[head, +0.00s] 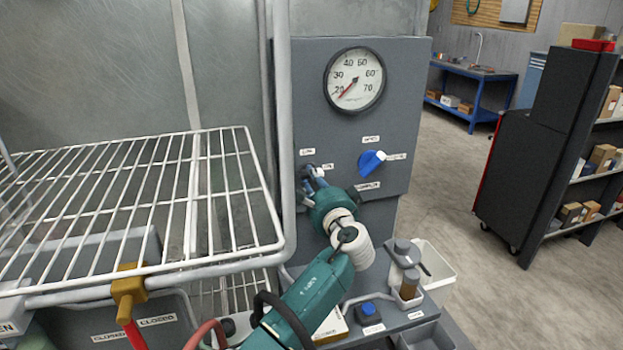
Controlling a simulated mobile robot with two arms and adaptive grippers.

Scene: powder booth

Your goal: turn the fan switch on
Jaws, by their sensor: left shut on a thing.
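The grey control panel (347,120) stands in the middle of the head view. My left gripper (314,174) reaches up to the panel's lower left, below the gauge. Its fingers are shut at a small switch between little labels, taken to be the fan switch. The fingers and wrist hide most of this switch, so its position cannot be told. A blue knob (371,161) sits to the right of the gripper, apart from it, with its pointer tilted up to the right. My right gripper is not in view.
A round gauge (355,79) is above the gripper. Below right are a blue button (368,309) and a white bin (436,268). Open floor lies to the right.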

